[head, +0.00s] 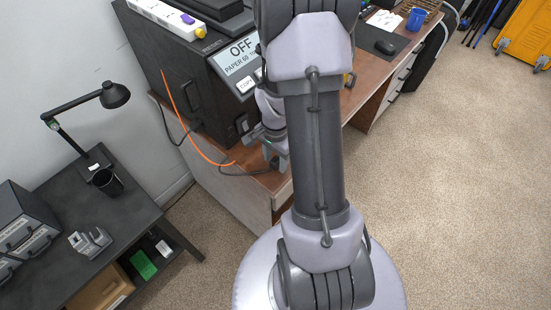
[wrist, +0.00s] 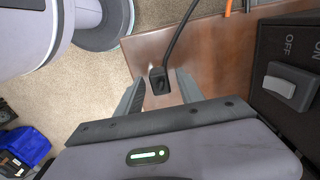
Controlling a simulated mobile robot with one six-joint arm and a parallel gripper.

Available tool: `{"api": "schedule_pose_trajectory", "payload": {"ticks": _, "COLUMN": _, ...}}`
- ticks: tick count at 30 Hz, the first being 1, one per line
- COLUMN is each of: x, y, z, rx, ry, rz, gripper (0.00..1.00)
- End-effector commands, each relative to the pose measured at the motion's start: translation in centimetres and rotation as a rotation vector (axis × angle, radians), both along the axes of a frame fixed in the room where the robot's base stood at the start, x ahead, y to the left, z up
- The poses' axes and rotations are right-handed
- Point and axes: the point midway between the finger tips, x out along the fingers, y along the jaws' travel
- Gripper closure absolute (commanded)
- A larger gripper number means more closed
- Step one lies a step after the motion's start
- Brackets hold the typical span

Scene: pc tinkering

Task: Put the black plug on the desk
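The black plug (wrist: 159,80) with its black cable shows in the wrist view, between the two fingers of my gripper (wrist: 159,88). The fingers stand apart, with a gap on each side of the plug. The plug appears at the edge of the brown desk (wrist: 215,50); whether it rests on the desk or is just above it I cannot tell. In the head view my gripper (head: 278,160) is low over the corner of the desk (head: 217,178), beside the black machine, partly hidden by my arm. The plug is hard to make out there.
A large black machine (head: 165,75) with an OFF display stands on the desk. An orange cable (head: 185,125) hangs beside it. In the wrist view a rocker switch (wrist: 288,85) is close at right. A dark side table (head: 125,235) with a lamp (head: 115,95) stands at left.

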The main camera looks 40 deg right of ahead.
Motion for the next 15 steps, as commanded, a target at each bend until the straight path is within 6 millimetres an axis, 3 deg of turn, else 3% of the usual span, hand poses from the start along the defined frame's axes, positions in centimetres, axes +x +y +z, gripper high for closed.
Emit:
{"api": "schedule_pose_trajectory", "payload": {"ticks": 7, "x": 0.0, "y": 0.0, "z": 0.5, "rx": 0.0, "ry": 0.0, "rz": 0.0, "gripper": 0.56}}
{"api": "schedule_pose_trajectory", "payload": {"ticks": 15, "x": 0.1, "y": 0.0, "z": 6.4, "rx": -0.002, "ry": -0.003, "rz": 0.001, "gripper": 0.56}}
